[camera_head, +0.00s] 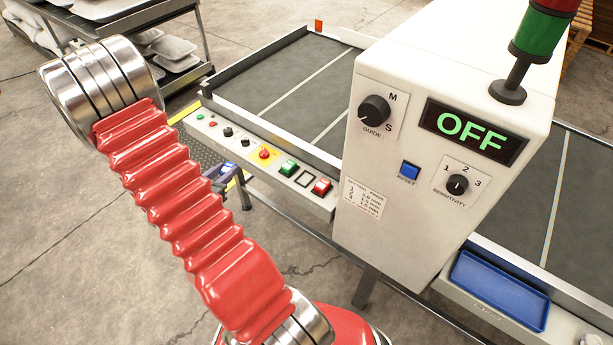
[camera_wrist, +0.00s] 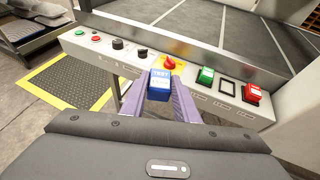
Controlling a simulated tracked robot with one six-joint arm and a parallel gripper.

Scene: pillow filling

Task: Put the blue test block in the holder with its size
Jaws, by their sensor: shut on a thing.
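The blue test block (camera_wrist: 161,80) with white lettering is between the purple fingers of my gripper (camera_wrist: 160,92), which is shut on it. In the head view, the block (camera_head: 229,167) and gripper (camera_head: 222,175) are small and partly hidden, in front of the control panel. On the panel's right part, a green block (camera_wrist: 205,76) and a red block (camera_wrist: 252,94) sit either side of an empty black-outlined holder (camera_wrist: 227,88). These also show in the head view: green (camera_head: 289,168), empty holder (camera_head: 305,179), red (camera_head: 321,187). The small holder labels cannot be read. My gripper is left of the empty holder.
The panel (camera_head: 215,133) has several buttons and black knobs; a red knob on yellow (camera_head: 264,154) is left of the green block. The white detector housing (camera_head: 440,120) reads OFF and rises right of the holders. A blue tray (camera_head: 499,291) lies at right.

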